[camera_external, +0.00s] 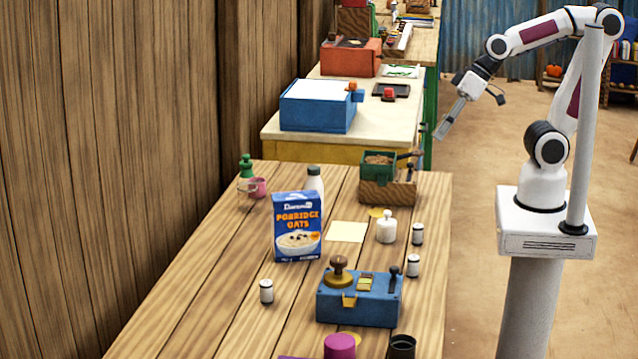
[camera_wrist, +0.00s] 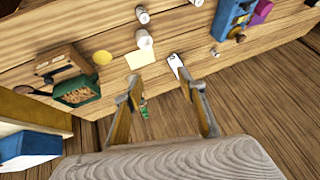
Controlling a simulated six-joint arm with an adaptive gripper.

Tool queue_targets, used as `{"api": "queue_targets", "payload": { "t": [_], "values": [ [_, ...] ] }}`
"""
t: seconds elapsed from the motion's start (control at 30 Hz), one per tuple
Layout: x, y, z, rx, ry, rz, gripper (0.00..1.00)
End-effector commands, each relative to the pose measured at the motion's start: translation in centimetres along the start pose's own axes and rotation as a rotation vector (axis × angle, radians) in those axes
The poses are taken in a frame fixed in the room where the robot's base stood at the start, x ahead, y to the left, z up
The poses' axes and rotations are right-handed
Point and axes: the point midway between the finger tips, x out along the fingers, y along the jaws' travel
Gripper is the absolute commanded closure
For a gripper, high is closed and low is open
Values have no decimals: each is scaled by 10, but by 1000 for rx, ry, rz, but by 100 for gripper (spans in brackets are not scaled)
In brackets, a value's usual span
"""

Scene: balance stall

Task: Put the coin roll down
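No object is plainly recognisable as a coin roll. Small white cylinders with dark ends stand upright on the near wooden table: two on the right side, one (camera_external: 417,234) behind the other (camera_external: 413,266), and one (camera_external: 266,291) at the left. I cannot tell whether any of them is the coin roll. My gripper (camera_external: 441,131) is raised in the air by the right edge of the tables, away from the cylinders. In the wrist view my gripper (camera_wrist: 163,103) has its fingers well apart, with nothing seen held between them.
On the near table (camera_external: 215,310) are an oats box (camera_external: 297,228), a blue device (camera_external: 358,308), a white jar (camera_external: 386,228), a paper note (camera_external: 346,232) and a green hopper (camera_external: 379,166). A blue box (camera_external: 318,108) sits on the table behind. Bare planks lie at the left front.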

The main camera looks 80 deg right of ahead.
Motion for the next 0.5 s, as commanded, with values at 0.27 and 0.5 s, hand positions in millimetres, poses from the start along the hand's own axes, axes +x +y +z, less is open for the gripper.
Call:
{"api": "queue_targets", "payload": {
  "t": [0.27,0.5],
  "values": [
    [47,-53,-21,88,24,-108,60],
    [87,-89,-30,181,45,-150,60]
  ]
}}
